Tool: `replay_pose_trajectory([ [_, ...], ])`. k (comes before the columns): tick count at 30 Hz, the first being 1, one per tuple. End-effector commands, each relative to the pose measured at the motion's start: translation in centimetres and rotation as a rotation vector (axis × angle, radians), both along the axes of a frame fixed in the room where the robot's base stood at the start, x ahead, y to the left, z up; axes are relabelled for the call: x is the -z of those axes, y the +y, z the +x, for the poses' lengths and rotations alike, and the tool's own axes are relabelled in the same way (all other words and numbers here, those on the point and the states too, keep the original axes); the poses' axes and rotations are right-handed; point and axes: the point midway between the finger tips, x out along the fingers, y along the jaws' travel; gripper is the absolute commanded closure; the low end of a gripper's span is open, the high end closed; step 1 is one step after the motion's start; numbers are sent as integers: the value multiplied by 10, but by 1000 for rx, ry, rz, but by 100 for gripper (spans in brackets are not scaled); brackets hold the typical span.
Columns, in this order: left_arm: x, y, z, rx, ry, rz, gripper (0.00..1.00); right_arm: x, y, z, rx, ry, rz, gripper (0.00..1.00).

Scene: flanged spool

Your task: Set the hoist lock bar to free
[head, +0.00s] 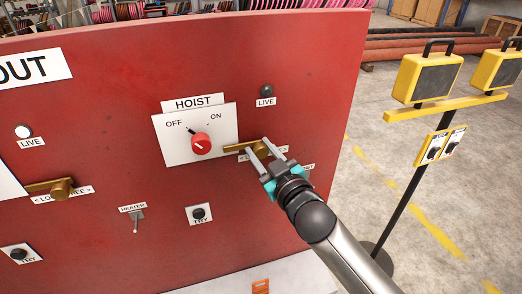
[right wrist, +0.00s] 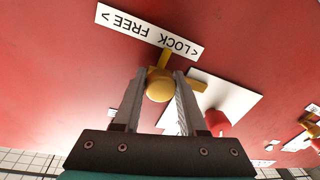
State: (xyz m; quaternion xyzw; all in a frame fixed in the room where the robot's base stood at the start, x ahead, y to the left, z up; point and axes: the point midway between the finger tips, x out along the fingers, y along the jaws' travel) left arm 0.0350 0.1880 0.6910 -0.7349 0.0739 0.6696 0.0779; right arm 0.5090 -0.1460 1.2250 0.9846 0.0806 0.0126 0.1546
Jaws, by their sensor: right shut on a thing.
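The hoist lock bar (head: 236,148) is a brass bar with a round knob on the red panel, right of the white HOIST plate (head: 170,150). The bar reaches left onto the plate's edge. My right gripper (head: 260,146) has its two fingers on either side of the brass knob (right wrist: 160,86), shut on it. In the right wrist view the LOCK/FREE label (right wrist: 150,31) shows upside down behind the knob. In the head view the fingers partly hide that label and the knob. The red hoist switch (head: 201,144) has its black pointer toward OFF. My left gripper is not in view.
A dark LIVE lamp (head: 267,90) is above the bar. A second brass lock bar (head: 45,186), a HEATER toggle (head: 137,220) and a TRY button (head: 198,213) are on the panel. Yellow work lamps (head: 427,78) on a stand are at right, with open floor between.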

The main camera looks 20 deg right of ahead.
Motion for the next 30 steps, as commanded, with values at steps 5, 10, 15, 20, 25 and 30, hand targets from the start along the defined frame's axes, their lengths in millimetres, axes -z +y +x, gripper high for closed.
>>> replay_pose_trajectory([
  [5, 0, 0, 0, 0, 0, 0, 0, 0, 1, 0, -2, 1, 1, 90],
  [10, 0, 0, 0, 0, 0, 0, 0, 0, 1, 0, -2, 1, 1, 100],
  [15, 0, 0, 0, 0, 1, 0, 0, 1, 1, 0, -2, 1, 1, 100],
  [20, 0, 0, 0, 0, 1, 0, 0, 1, 1, 0, -3, 2, 1, 100],
  [25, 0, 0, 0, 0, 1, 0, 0, 1, 1, 0, -3, 2, 1, 100],
  [30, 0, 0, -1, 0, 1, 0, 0, 1, 1, -1, -3, 2, 1, 100],
])
